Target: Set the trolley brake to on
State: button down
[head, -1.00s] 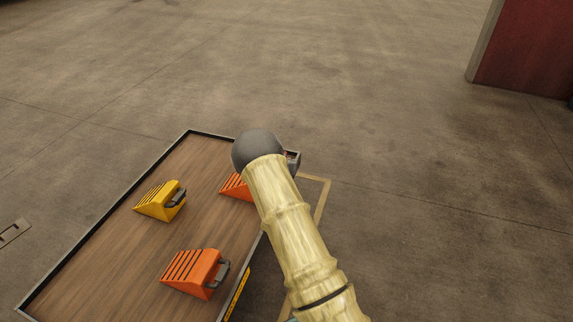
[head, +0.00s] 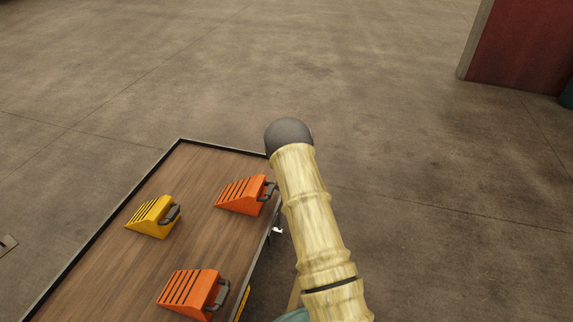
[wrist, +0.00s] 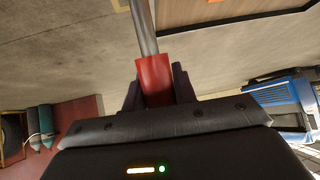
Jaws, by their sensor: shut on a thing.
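The trolley (head: 95,245) has a brown wooden deck with a dark raised rim and fills the lower left of the head view. In the wrist view, a lever with a red grip (wrist: 153,78) and a bare metal rod (wrist: 146,28) runs up to the top edge. I take it to be the brake lever. My gripper (wrist: 158,92) is shut on the red grip, with a dark finger on each side. In the head view my arm hides the gripper and the lever. The lever's base and any brake marking are out of sight.
Two orange chocks (head: 242,194) and a yellow chock (head: 153,216) lie on the deck. A dark red wall (head: 520,50) stands at the upper right. The concrete floor (head: 400,130) beyond and right of the trolley is clear. A blue machine (wrist: 285,98) shows in the wrist view.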

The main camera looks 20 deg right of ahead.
jog(key=c, duration=1.4)
grip_release()
jog(key=shift+w+d+r, duration=0.1)
jog(key=shift+d, duration=0.2)
jog(key=shift+c, duration=0.2)
jog(key=o, duration=0.3)
jog(key=shift+a, duration=0.25)
jog(key=shift+a+r, duration=0.1)
jog(key=shift+p+v, duration=1.2)
jog(key=shift+v, duration=7.3)
